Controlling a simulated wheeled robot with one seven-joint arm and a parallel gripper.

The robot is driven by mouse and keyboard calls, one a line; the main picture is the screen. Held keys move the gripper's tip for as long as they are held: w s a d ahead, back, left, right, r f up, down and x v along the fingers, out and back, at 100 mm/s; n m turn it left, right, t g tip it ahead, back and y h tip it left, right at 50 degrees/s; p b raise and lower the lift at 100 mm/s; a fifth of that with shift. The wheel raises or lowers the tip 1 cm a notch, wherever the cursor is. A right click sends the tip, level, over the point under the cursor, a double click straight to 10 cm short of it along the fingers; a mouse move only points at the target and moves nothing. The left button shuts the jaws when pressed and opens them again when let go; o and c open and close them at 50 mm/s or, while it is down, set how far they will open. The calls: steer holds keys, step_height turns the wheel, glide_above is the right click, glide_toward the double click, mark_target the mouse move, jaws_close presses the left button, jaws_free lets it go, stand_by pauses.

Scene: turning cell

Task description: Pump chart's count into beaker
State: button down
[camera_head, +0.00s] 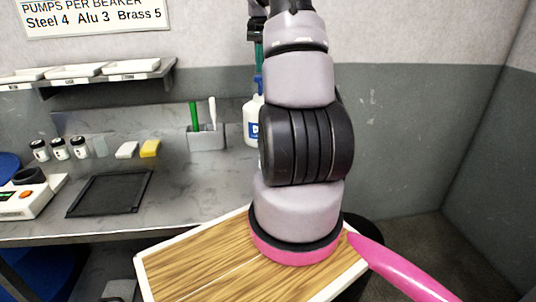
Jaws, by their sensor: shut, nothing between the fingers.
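The chart (97,15) on the back wall reads "PUMPS PER BEAKER", "Steel 4 Alu 3 Brass 5"; its top is cut off. A white bottle (251,124) with a blue label and blue top stands at the back of the bench, its right side hidden behind my arm. My gripper (259,66) is partly hidden by my arm and appears directly above the bottle's top, shut and empty. I cannot tell whether it touches the top. No beaker can be made out for certain; a small translucent grey piece (100,147) stands beside the jars.
Several lidded jars (58,149), a white block and a yellow block (150,148) line the bench's back. A grey holder (206,138) has green and white tools. A black tray (109,194) and a device with an orange button (26,195) are left. A shelf (90,78) holds white trays.

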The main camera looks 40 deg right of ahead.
steer(key=shift+f, duration=2.25)
steer(key=shift+r, duration=2.35)
steer(key=shift+f, duration=0.15)
steer(key=shift+f, duration=2.2)
steer(key=shift+r, duration=2.35)
steer(key=shift+f, duration=0.1)
